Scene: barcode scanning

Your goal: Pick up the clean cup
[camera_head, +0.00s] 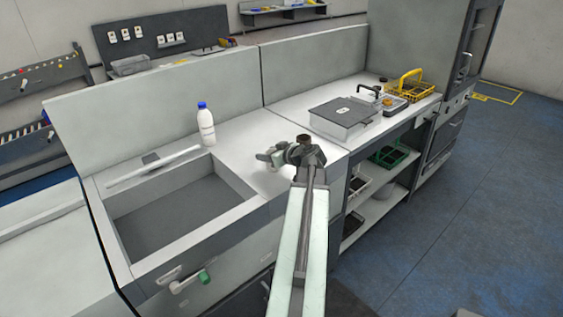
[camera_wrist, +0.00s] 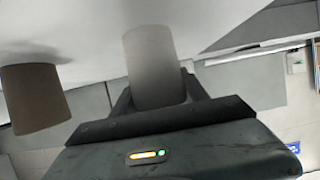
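In the wrist view, which looks upside down, a pale grey cup (camera_wrist: 150,65) stands on the white worktop between the fingers of my gripper (camera_wrist: 158,98). The fingers lie close along both sides of the cup, but I cannot tell whether they press on it. A brown cup (camera_wrist: 33,98) stands apart to the left, outside the fingers. In the head view, my gripper (camera_head: 268,156) is over the counter, right of the sink.
A sink (camera_head: 180,215) is set into the counter at left, with a white bottle with a blue cap (camera_head: 206,125) behind it. A grey lidded box (camera_head: 345,115) and a yellow basket (camera_head: 411,88) stand farther right. The blue floor at right is mostly clear.

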